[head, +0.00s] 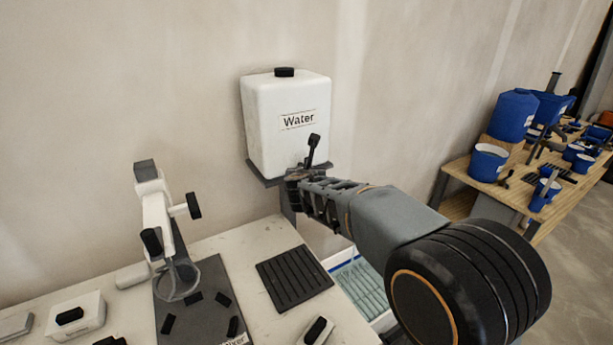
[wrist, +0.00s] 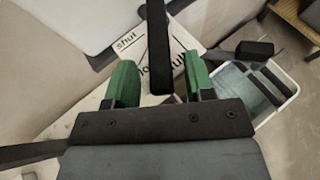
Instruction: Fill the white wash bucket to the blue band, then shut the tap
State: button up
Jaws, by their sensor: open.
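The white water tank (head: 284,110), labelled "Water", stands on a wall shelf. A black tap lever (head: 313,148) points up in front of it. My gripper (head: 292,184) is at the tap below the tank. In the wrist view, its two green fingertips are apart, with the black lever (wrist: 157,45) between them and no clear grip on it. A plate behind (wrist: 130,42) reads "shut" and partly hidden "full". The white wash bucket (head: 384,322) is below, partly hidden by my arm; a blue line shows near its rim. Its inside looks teal and ribbed; the water level is unclear.
A black ribbed mat (head: 293,278) lies on the pale bench, left of the bucket. A white mixer stand (head: 155,215) is further left. A wooden table (head: 457,185) with blue buckets and tools stands at right. Floor beyond it is clear.

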jog(key=v, duration=1.4)
jog(key=shift+p, duration=0.3)
jog(key=shift+w, duration=0.1)
